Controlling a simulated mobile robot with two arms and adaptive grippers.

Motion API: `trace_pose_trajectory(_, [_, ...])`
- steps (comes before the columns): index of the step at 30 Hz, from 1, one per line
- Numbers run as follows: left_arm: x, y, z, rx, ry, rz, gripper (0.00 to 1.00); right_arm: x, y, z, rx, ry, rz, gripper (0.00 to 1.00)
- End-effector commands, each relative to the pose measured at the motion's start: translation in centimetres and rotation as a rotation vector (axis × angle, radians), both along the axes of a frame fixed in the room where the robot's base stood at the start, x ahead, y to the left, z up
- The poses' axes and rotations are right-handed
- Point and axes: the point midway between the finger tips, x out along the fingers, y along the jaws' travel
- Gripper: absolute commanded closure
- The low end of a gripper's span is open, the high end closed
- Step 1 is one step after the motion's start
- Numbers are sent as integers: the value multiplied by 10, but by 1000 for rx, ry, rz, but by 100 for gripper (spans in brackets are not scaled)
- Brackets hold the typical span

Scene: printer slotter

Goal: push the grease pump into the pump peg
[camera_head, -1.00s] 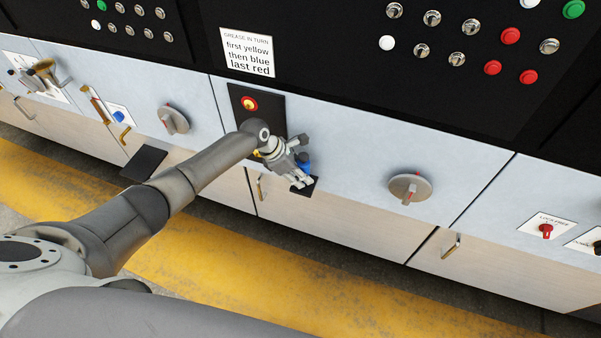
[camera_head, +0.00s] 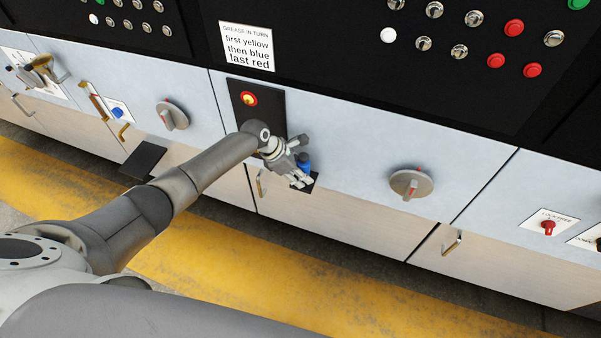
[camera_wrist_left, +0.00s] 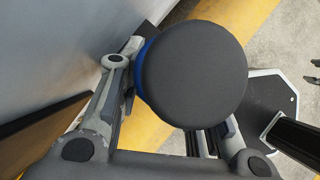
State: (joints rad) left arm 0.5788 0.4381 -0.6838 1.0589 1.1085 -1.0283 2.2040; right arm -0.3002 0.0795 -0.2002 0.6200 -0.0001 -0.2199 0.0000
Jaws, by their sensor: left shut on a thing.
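The grease pump (camera_head: 304,160) looks like a blue body with a dark top. It stands at the front of the cabinet, above a small black ledge (camera_head: 312,184). My left gripper (camera_head: 301,167) is shut on it, with fingers on both sides. In the left wrist view the pump's round black top (camera_wrist_left: 195,72) fills the middle, with a blue rim at its left. A black panel on the cabinet carries a red and yellow round fitting (camera_head: 249,99), up and left of the pump. I cannot tell whether this is the pump peg. My right gripper is not in view.
A sign (camera_head: 247,47) above reads first yellow, then blue, last red. A grey rotary knob (camera_head: 411,184) sits to the right of the pump. Another black ledge (camera_head: 144,160) juts out at the left. The yellow floor strip (camera_head: 250,260) in front is clear.

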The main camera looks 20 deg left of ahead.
Motion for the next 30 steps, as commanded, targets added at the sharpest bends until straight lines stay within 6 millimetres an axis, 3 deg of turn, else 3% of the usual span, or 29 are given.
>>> trace_pose_trajectory(29, [0,0,-4,-1,0,1,91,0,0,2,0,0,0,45])
trace_pose_trajectory(30, [0,0,-4,-1,0,1,64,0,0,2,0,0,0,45])
